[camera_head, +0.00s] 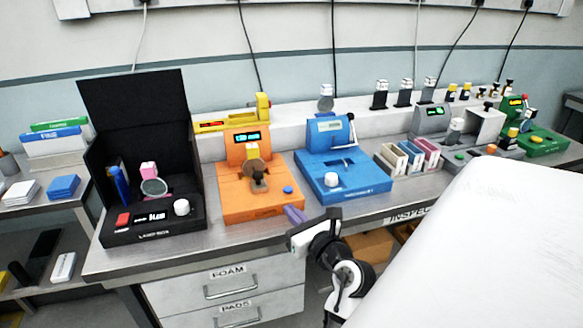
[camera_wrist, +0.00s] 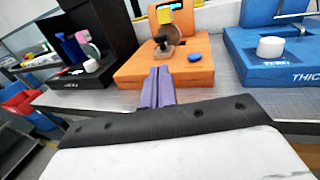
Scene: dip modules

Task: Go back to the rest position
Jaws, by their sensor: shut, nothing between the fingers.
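My gripper (camera_head: 294,214) shows in the head view in front of the bench, near the front edge between the orange station and the blue station. Its purple fingers are together with nothing between them. In the wrist view the purple fingers (camera_wrist: 158,88) point towards the orange station (camera_wrist: 175,66), side by side and closed. The fingers look apart from the orange station, which also shows in the head view (camera_head: 232,205). My arm comes up from the lower right of the fingers.
The bench's front edge (camera_head: 110,264) runs below the fingers. A black box (camera_head: 190,222) stands left, the blue station (camera_head: 365,188) right of the orange one. Three small bins (camera_head: 391,159) stand further right. Drawers (camera_head: 229,290) are under the bench. A large white surface (camera_head: 480,250) fills the lower right.

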